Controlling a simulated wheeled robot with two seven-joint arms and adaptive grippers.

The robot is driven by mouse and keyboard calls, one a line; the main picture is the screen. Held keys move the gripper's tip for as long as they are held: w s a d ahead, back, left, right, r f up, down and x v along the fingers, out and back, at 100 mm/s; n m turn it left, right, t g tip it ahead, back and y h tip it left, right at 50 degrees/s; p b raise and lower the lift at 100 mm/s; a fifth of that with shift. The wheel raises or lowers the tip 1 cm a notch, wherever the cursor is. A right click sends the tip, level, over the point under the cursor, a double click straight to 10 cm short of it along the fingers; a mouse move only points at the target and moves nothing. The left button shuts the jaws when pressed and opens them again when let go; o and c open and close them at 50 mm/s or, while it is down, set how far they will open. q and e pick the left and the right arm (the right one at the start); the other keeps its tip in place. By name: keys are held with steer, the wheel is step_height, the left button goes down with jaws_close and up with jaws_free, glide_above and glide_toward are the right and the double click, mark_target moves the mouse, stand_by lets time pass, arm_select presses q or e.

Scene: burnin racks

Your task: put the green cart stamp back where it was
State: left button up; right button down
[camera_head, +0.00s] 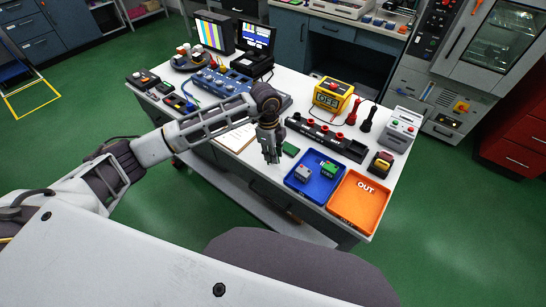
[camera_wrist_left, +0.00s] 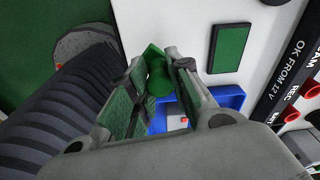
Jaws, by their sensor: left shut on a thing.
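My left gripper (camera_head: 271,154) is over the near part of the white table, left of the blue tray. In the left wrist view, its fingers (camera_wrist_left: 160,80) are closed around a green stamp (camera_wrist_left: 157,72) with a rounded part. The fingers hide part of the stamp, and in the head view I cannot make it out. A flat green pad with a dark rim (camera_wrist_left: 230,48) lies on the table beside the gripper. It also shows in the head view (camera_head: 291,149). My right gripper is not in view.
The blue tray (camera_head: 306,193) holds a grey block (camera_head: 302,174) and a green block (camera_head: 328,169). An orange OUT tray (camera_head: 357,202) stands right of it. Behind are a black rack (camera_head: 325,138) and a yellow meter (camera_head: 333,95). A clipboard (camera_head: 237,138) lies left of the gripper.

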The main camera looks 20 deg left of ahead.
arm_select(q)
steer(key=shift+f, duration=1.25)
steer(key=shift+f, duration=0.1)
steer(key=o, duration=0.8)
steer(key=r, duration=0.8)
steer(key=a+r, duration=0.1)
steer(key=r, duration=0.3)
steer(key=shift+w+a+r+b, duration=0.1)
steer(key=shift+b, duration=0.2)
